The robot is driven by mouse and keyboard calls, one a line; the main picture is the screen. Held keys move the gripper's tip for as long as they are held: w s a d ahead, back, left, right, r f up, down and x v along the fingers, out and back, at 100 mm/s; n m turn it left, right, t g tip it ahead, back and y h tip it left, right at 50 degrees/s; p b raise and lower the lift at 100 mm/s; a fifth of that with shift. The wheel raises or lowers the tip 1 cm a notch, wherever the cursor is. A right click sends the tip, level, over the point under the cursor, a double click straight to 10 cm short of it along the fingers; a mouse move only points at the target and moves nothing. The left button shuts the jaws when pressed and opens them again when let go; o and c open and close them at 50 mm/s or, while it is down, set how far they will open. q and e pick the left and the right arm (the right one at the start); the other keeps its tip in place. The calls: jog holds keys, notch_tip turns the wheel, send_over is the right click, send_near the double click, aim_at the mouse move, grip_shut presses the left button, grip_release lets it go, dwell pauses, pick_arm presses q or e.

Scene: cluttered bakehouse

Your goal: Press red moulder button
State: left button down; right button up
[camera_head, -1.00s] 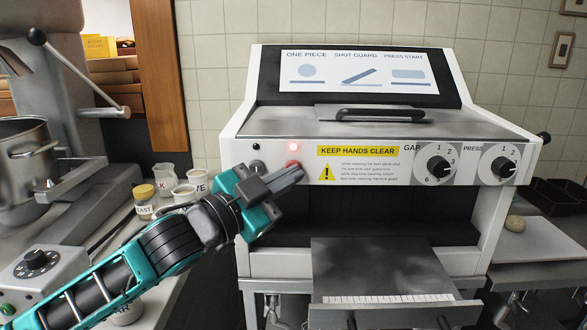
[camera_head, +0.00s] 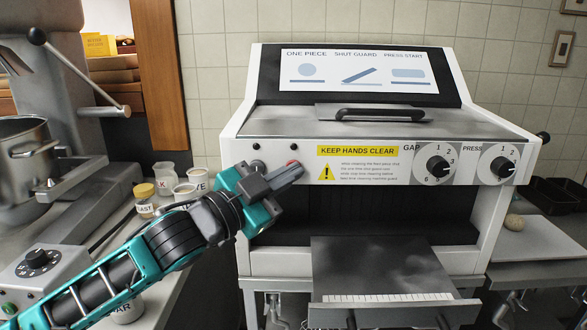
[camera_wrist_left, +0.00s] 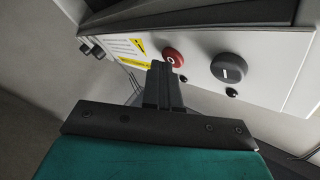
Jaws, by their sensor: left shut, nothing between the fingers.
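The moulder (camera_head: 380,123) is a white and steel machine in the head view. Its red button (camera_head: 293,162) shows just above my left fingertips. In the left wrist view the red button (camera_wrist_left: 175,57) is marked O and sits beside a dark button (camera_wrist_left: 229,67) marked I. My left gripper (camera_head: 298,171) is shut and empty, its tips at the front panel. The tips (camera_wrist_left: 157,67) overlap the edge of the red button; I cannot tell whether they touch it. Both small lamps above the buttons, the right one (camera_head: 294,147) included, are dark.
The guard lid with its black handle (camera_head: 380,114) is down. The GAP knob (camera_head: 438,168) and PRESS knob (camera_head: 503,169) are to the right. Tubs and a jar (camera_head: 145,198) stand on the left counter.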

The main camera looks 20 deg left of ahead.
pick_arm(q)
jog(key=shift+s, duration=0.15)
jog(key=shift+s+d, duration=0.2)
jog(key=shift+s, duration=0.45)
jog(key=s, duration=0.2)
jog(key=s+d, duration=0.1)
jog(key=s, duration=0.1)
jog(key=shift+s+d, duration=0.2)
jog(key=shift+s, duration=0.2)
dwell(0.3)
